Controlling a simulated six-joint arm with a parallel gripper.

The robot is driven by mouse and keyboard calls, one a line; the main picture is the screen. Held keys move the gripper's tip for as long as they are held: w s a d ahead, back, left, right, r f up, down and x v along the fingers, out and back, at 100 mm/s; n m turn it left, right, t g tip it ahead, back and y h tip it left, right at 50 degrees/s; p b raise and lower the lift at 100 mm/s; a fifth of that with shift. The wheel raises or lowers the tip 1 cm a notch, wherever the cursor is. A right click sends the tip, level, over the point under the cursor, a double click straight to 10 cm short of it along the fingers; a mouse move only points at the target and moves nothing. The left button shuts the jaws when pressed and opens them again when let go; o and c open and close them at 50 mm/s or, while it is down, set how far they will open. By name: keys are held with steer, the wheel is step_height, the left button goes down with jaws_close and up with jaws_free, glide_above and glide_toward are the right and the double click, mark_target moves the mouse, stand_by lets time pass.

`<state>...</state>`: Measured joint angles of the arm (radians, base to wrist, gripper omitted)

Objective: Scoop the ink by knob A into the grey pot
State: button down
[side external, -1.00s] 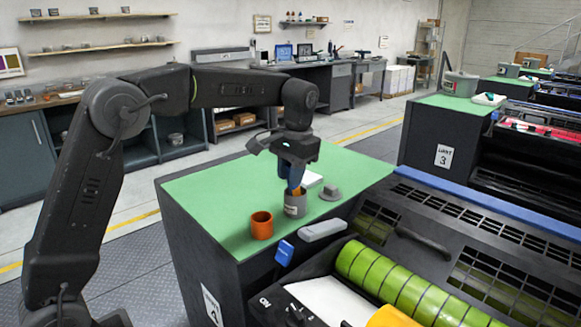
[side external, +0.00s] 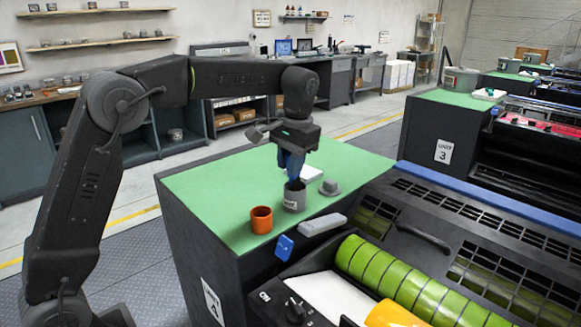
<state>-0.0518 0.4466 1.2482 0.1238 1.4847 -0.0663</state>
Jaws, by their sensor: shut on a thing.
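The grey pot (side external: 294,198) stands on the green top near its front right edge, with a dark opening and a pale label. My gripper (side external: 294,177) points down just over its mouth. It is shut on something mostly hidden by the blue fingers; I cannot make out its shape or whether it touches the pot. An orange pot (side external: 261,220) stands to the left. A black knob (side external: 296,310) is on the press at the bottom; I cannot read whether it is knob A. Yellow-orange material (side external: 394,314) shows at the bottom edge beside the green roller (side external: 420,285).
A grey round lid-like piece (side external: 329,187) and a white block (side external: 312,173) lie close to the grey pot. A grey bar (side external: 322,225) and a blue tab (side external: 284,247) sit along the press edge. The left of the green top (side external: 215,190) is clear.

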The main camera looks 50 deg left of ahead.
steer(key=shift+r, duration=4.35)
